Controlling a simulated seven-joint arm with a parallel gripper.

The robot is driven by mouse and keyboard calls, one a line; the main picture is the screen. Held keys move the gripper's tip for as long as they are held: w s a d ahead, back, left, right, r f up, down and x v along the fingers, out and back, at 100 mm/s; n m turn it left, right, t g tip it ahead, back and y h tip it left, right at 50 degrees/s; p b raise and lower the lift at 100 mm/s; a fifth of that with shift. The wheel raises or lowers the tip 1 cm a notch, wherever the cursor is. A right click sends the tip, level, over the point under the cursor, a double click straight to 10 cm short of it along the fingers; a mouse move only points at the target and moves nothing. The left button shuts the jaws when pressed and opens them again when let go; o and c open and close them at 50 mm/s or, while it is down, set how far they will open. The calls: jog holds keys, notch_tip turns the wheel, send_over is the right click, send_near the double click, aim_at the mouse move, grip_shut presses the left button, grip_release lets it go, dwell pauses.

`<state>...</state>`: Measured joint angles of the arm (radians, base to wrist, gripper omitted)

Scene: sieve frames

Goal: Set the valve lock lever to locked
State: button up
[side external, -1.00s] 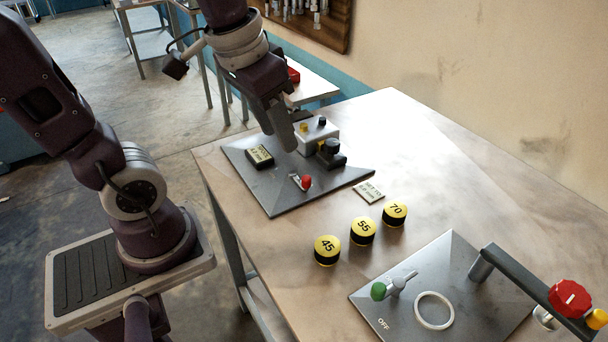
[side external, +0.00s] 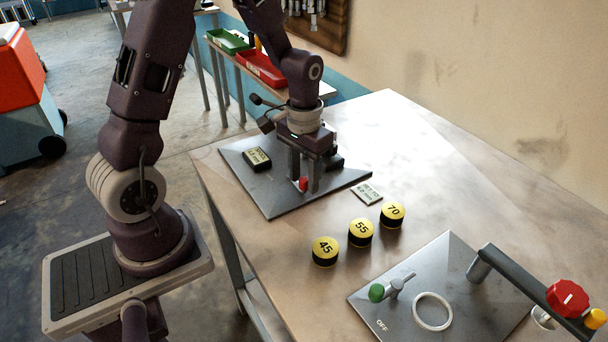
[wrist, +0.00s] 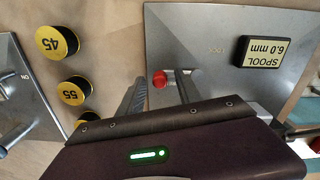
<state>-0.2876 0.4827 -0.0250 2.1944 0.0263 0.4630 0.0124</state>
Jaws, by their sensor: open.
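The lever with a red knob (side external: 303,184) stands on the far grey plate (side external: 272,200). In the wrist view its red knob (wrist: 160,79) shows between my fingers, near small lettering on the plate that seems to read LOCK. My gripper (side external: 305,180) points down over this lever, open, with one finger on each side of the knob. In the wrist view my gripper (wrist: 161,92) shows a gap between the fingers; whether either finger touches the knob I cannot tell. The lever's shaft is mostly hidden by my gripper.
Yellow-topped discs 45 (side external: 325,251), 55 (side external: 361,232) and 70 (side external: 392,214) stand in front. A second plate (side external: 450,258) holds a green-knobbed lever (side external: 377,292), a white ring (side external: 433,311) and a red knob (side external: 568,298).

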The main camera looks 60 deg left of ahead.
grip_shut()
dwell(1.4)
